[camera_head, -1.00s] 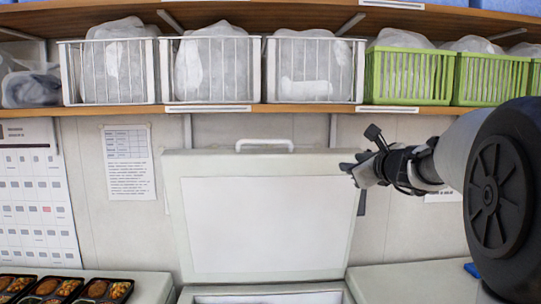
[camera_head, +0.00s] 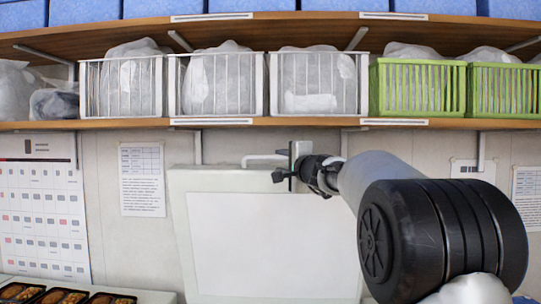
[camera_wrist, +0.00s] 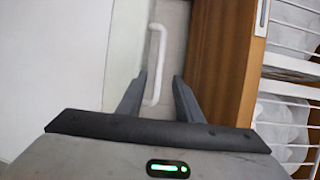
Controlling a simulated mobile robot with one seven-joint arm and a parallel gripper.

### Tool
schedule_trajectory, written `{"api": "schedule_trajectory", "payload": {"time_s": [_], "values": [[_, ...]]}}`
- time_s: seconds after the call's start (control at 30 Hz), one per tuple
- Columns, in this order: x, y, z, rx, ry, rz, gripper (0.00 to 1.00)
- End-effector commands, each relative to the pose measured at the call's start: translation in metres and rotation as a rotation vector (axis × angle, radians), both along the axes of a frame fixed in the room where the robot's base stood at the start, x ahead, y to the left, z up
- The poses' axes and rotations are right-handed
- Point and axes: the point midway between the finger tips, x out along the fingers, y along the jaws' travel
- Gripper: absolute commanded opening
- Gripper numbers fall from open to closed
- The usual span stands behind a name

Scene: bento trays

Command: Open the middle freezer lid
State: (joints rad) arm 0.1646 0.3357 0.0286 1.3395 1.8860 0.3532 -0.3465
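The middle freezer lid (camera_head: 182,228) stands raised, upright in front of the wall, in the head view. Its white panel faces me, and its lower edge is out of frame. The white bar handle (camera_head: 258,158) is on its top edge, its right end hidden behind my gripper (camera_head: 293,168). In the wrist view, my gripper (camera_wrist: 158,80) is open, with its two dark fingers apart. The handle (camera_wrist: 155,62) shows between them, with a gap on each side. I cannot tell how deep it sits between the fingers. The lid (camera_wrist: 105,50) is left of the handle.
A wooden shelf (camera_head: 100,126) with white wire baskets (camera_head: 217,88) and green baskets (camera_head: 417,88) runs just above the handle. In the wrist view the shelf edge (camera_wrist: 225,60) is close to the right finger. Bento trays (camera_head: 60,297) sit at lower left.

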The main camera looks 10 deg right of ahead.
Motion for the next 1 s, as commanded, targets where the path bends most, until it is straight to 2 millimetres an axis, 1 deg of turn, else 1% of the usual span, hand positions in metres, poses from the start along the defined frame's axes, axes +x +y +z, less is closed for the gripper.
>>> {"api": "schedule_trajectory", "payload": {"time_s": [0.03,0.2,0.3,0.43,0.53,0.63,0.9,0.97,1.0], "values": [[0.013,0.003,0.003,0.001,0.002,0.001,0.33],[0.049,0.010,0.005,0.002,0.002,0.001,0.33],[0.067,0.013,0.005,0.002,0.002,-0.001,0.33],[0.085,0.017,0.005,0.002,0.001,0.000,0.33],[0.093,0.019,0.003,0.001,0.001,0.000,0.33],[0.096,0.019,0.002,0.001,0.000,0.000,0.33],[0.097,0.019,0.001,0.001,0.000,-0.001,0.33],[0.097,0.019,0.001,0.001,0.000,-0.001,0.24],[0.097,0.019,0.001,0.001,0.000,-0.001,0.17]]}}
